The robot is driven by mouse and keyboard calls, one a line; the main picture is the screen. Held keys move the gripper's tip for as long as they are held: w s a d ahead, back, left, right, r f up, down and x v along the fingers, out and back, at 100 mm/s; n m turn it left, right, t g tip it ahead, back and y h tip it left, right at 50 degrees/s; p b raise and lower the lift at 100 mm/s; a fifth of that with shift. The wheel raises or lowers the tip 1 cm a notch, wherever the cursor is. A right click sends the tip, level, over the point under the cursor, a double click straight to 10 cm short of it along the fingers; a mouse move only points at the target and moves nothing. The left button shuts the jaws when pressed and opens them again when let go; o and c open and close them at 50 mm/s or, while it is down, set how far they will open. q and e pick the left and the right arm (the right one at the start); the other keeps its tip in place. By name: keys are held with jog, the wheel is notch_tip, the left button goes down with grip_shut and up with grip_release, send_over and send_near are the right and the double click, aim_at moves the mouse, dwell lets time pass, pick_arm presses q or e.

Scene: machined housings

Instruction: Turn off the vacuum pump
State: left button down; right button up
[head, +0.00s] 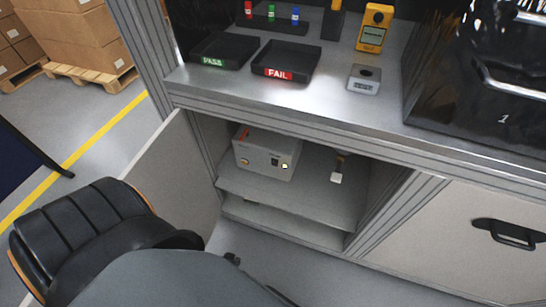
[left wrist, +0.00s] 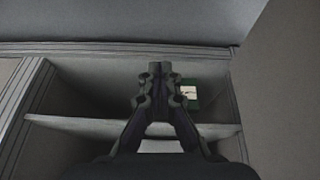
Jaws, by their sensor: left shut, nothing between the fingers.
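The vacuum pump appears to be the pale grey box (head: 267,153) on the upper shelf inside the open cabinet in the head view. Its front has a dark switch, an orange knob at the left and a lit yellowish light at the right. My left gripper (left wrist: 157,72) is shut and empty in the left wrist view, in front of the cabinet. In the head view only a small dark part, likely its tip (head: 232,259), shows low in front of the cabinet, apart from the box. My right gripper is not in view.
A small white-ended item (head: 337,176) lies right of the box on the shelf (head: 300,200). The open cabinet door (head: 160,178) stands at the left. The worktop (head: 220,88) above holds PASS and FAIL trays. A closed drawer (head: 460,230) is at the right.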

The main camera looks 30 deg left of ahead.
aim_at(274, 162)
pick_arm(q)
jog(key=w+a+r+n+t+y+b, duration=0.1)
jog(key=w+n+t+b, duration=0.3)
jog(key=w+b, duration=0.45)
jog(key=w+a+r+n+t+b, duration=0.15)
jog(key=w+n+t+b, duration=0.3)
jog(key=w, duration=0.65)
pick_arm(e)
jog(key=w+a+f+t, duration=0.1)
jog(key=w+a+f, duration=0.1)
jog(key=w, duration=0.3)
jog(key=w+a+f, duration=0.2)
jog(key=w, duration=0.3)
pick_arm(q)
jog(key=w+a+r+n+t+y+b, duration=0.1)
jog(key=w+r+n+t+b, duration=0.1)
jog(key=r+n+b, duration=0.2)
jog(key=w+a+r+n+t+y+b, duration=0.1)
jog(key=w+r+n+t+b, duration=0.2)
jog(key=r+n+b, duration=0.2)
notch_tip(274, 162, up, 3)
jog(key=shift+w+f+y, duration=0.15)
jog(key=shift+w+y, duration=0.05)
jog(key=shift+y, duration=0.2)
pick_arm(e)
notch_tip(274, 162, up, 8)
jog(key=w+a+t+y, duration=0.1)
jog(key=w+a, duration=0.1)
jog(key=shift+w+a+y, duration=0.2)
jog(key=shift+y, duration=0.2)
